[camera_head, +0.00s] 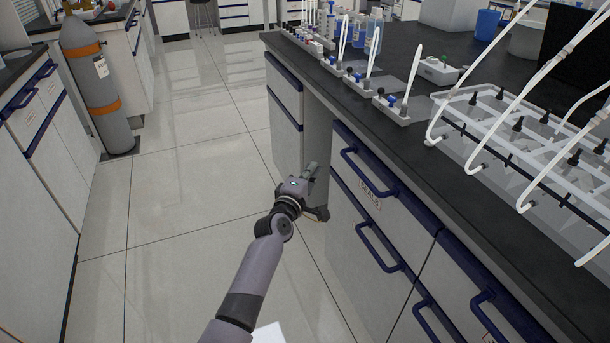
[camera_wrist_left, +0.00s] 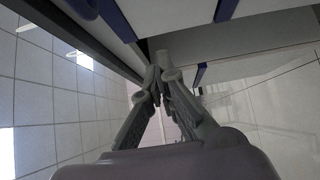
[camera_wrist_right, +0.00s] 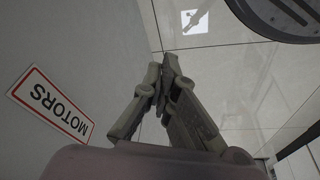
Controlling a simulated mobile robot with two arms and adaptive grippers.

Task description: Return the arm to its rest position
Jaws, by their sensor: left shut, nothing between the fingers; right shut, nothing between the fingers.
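My left arm reaches in from the bottom of the head view. Its gripper (camera_head: 308,188) is in front of the lab bench's drawer fronts, below the worktop. In the left wrist view the left gripper's fingers (camera_wrist_left: 160,78) meet at the tips, with nothing between them. My right gripper is outside the head view. In the right wrist view its fingers (camera_wrist_right: 166,68) are closed together and empty, beside a pale panel with a "MOTORS" label (camera_wrist_right: 50,105).
The bench's drawers with blue handles (camera_head: 378,246) stand close right of the left arm. The black worktop (camera_head: 425,130) holds a clear reactor rack (camera_head: 520,150) with white tubes. A grey gas cylinder (camera_head: 92,85) stands at the left. The tiled floor (camera_head: 185,190) between is clear.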

